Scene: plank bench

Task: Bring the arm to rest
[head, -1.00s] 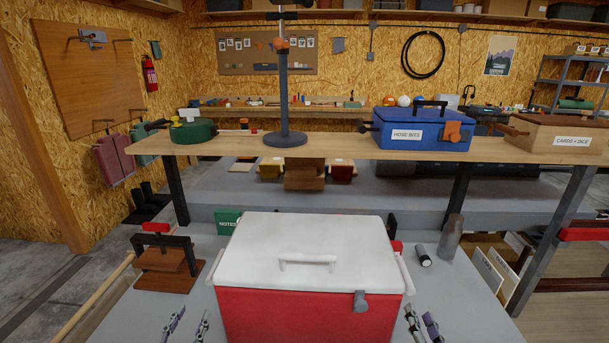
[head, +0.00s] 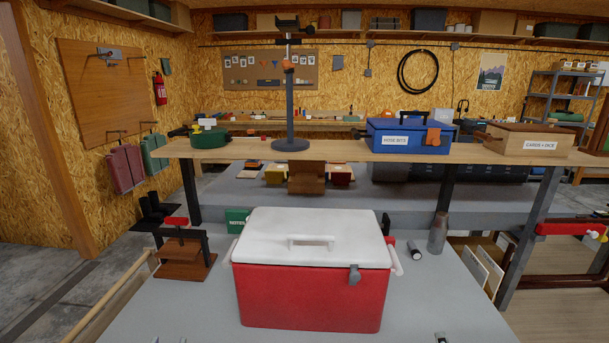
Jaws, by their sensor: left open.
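My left gripper (head: 169,340) barely shows at the bottom edge of the head view, left of the red cooler (head: 310,295). Only its fingertips are in the picture; they are apart with nothing seen between them. A sliver of my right gripper (head: 440,338) shows at the bottom edge, right of the cooler, too little to tell its jaws. The cooler stands on the grey bench top (head: 440,300) with its white lid (head: 312,228) closed. Both arms are otherwise out of view.
A raised plank shelf (head: 330,152) crosses behind, holding a blue box (head: 408,137). The front bench beside the cooler is clear.

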